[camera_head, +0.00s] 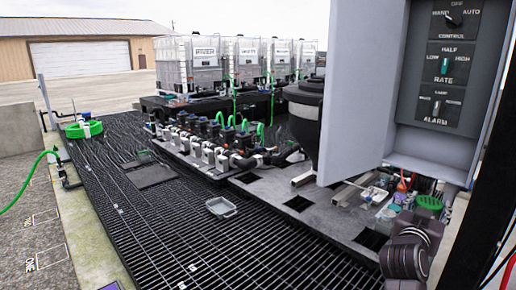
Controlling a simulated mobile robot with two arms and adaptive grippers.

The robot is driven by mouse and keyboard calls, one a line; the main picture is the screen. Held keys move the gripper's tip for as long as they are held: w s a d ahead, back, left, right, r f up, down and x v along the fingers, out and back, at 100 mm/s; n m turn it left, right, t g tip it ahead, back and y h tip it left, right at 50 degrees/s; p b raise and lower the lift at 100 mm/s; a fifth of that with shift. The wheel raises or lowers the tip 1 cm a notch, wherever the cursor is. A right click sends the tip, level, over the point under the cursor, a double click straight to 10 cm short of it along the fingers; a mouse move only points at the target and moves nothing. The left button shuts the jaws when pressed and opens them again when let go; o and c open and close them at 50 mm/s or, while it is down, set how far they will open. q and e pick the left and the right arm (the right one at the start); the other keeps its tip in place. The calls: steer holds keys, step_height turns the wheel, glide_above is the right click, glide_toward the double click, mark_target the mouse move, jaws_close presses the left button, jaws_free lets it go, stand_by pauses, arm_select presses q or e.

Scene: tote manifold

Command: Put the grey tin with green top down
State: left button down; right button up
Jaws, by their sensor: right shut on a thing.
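The grey tin with green top (429,203) is at the lower right, below the open grey control cabinet. Its round green top faces up and the tin looks roughly upright. My right gripper (426,222) is shut on it, and the dark gripper and wrist hide most of the tin's grey body. I cannot tell whether the tin's bottom touches anything. My left gripper is not in view.
A grey cabinet (435,140) with switches stands close behind the tin. Small bottles and tools clutter the grey deck (310,213) to its left. A clear tray (221,207) lies on the black grating (200,245), which is mostly free. White tanks (190,62) stand farther back.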

steer(key=s+a+f+n+t+y, duration=0.25)
steer(key=s+a+f, duration=0.2)
steer(key=a, duration=0.25)
steer(key=s+a+f+n+t+y, duration=0.1)
steer(key=s+a+f+n+y, duration=0.2)
steer(key=a+f, duration=0.35)
steer(key=s+a+f+n+t+y+b, duration=0.1)
steer(key=s+a+y, duration=0.5)
steer(key=s+a, duration=0.6)
steer(key=shift+s+a+f+n+b, duration=0.15)
steer(key=shift+s+f+n+b, duration=0.2)
steer(key=shift+s+f+n, duration=0.45)
steer(key=shift+r+y, duration=0.15)
steer(key=shift+y, duration=0.1)
